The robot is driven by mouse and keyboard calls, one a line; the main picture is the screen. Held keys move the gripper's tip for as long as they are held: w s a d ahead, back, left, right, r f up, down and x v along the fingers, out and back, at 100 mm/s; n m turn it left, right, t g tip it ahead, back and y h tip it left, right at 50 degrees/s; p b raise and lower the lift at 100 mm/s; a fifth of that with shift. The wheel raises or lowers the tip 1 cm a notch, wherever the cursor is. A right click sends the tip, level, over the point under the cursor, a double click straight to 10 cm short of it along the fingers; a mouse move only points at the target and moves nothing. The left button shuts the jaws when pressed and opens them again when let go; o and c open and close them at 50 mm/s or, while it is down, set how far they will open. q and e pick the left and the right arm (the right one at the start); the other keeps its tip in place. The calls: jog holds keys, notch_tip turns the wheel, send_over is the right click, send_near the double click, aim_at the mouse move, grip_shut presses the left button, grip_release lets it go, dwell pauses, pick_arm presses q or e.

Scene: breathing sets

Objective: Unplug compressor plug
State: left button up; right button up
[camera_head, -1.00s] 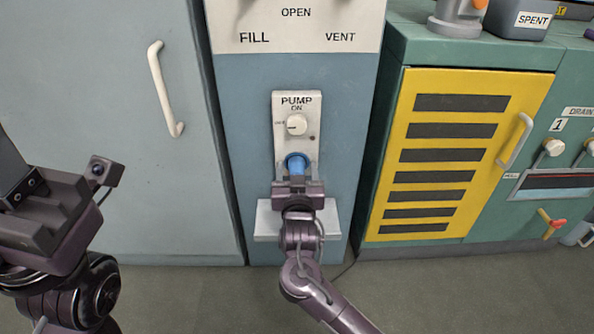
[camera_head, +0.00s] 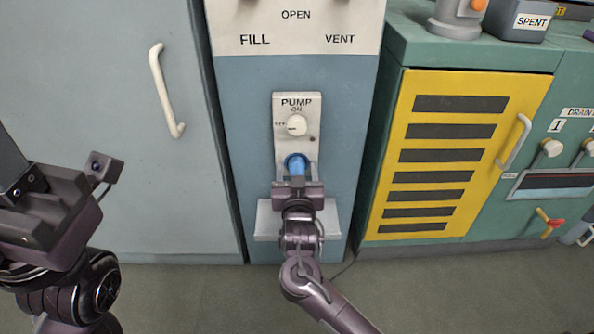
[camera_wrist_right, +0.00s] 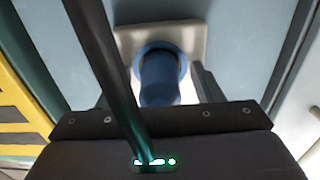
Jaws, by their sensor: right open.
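The blue compressor plug (camera_head: 297,166) sits in the round socket at the bottom of the white PUMP panel (camera_head: 283,133). In the right wrist view the plug (camera_wrist_right: 158,82) points toward the camera from a pale plate (camera_wrist_right: 195,38). My right gripper (camera_head: 297,178) is open at the plug, with its fingers on either side of it. Whether the fingers touch the plug cannot be told. My left gripper is at the left edge of the head view, only partly shown, with its fingertips out of frame.
A white knob (camera_head: 297,125) is above the plug. A white ledge (camera_head: 268,222) is below, behind my right wrist. A grey door with a white handle (camera_head: 164,90) is at the left. A yellow slatted door (camera_head: 400,190) is at the right.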

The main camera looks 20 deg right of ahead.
dwell(0.4)
jog(key=c, duration=1.3)
jog(key=shift+p+v, duration=2.1)
jog(key=shift+v, duration=0.75)
grip_shut()
jog(key=shift+s, duration=0.1)
